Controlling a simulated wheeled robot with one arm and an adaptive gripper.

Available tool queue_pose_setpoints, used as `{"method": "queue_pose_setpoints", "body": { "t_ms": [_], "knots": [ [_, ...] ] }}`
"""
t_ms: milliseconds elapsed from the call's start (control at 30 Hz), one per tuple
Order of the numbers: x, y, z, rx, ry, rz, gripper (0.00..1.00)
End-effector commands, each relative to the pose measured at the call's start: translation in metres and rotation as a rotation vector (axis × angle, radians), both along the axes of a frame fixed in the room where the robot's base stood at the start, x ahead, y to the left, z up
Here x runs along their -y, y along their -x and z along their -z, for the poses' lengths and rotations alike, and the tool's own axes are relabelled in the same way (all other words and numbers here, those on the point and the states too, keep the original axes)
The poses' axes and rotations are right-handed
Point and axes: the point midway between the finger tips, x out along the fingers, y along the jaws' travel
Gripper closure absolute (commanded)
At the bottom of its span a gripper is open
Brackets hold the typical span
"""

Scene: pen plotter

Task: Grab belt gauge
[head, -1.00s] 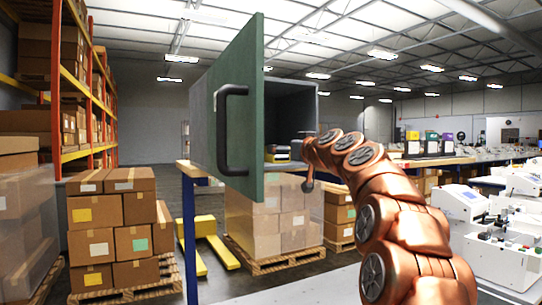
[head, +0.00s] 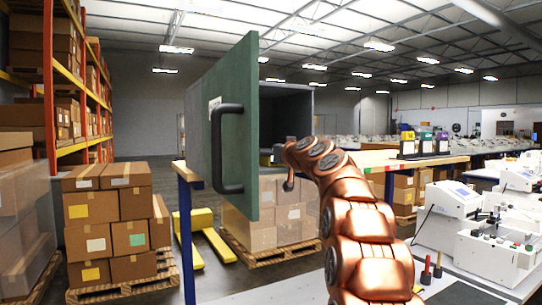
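I cannot pick out the belt gauge for certain. A grey cabinet (head: 205,130) with an open green door (head: 240,75) stands on a wood-topped bench. Inside it, low down, a small dark and yellow item (head: 265,158) shows only in part, with my arm beside it. My gripper (head: 289,178) is at the end of my copper arm, in front of the cabinet opening, right of the door's black handle (head: 229,148). It is small and seen from behind, so its fingers and any hold are unclear.
Two upright tools, one red-handled (head: 426,272) and one dark (head: 437,266), stand on the table at lower right, by white machines (head: 497,250). Stacked boxes (head: 110,210) and a yellow pallet jack (head: 200,220) are at left. Yellow, green and purple-topped units (head: 425,143) stand on the far bench.

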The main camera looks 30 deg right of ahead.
Motion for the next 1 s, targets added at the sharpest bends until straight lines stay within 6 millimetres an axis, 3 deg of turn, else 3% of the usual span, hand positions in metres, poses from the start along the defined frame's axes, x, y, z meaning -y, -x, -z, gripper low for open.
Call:
{"method": "queue_pose_setpoints", "body": {
  "t_ms": [167, 833, 1000],
  "knots": [
    [-0.0002, 0.0000, 0.0003, 0.000, 0.000, 0.000, 0.06],
    [-0.0004, 0.0000, 0.0006, -0.001, 0.000, 0.000, 0.75],
    [-0.0004, 0.0000, 0.0004, -0.001, 0.000, 0.000, 0.78]
  ]
}}
